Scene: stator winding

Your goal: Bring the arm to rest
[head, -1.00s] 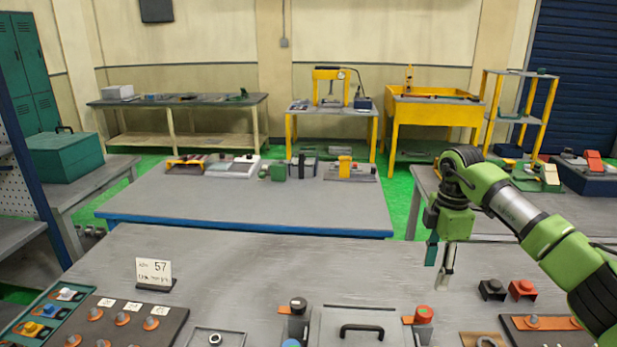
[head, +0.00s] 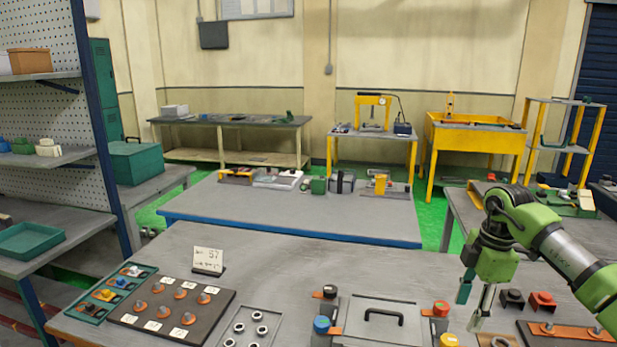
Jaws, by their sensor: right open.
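My right arm, green and black, comes in from the right edge in the head view. Its gripper (head: 475,297) points down above the right part of the near grey table (head: 270,252). The two fingers are apart with nothing between them. The gripper is right of a grey lidded box (head: 372,330) with a black handle. My left arm and gripper do not show.
A dark board (head: 170,308) with labelled orange pegs and a teal tray (head: 112,292) lie at the left. A number card (head: 208,260) stands behind them. Black and red blocks (head: 542,301) sit right of the gripper. The table's back middle is clear.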

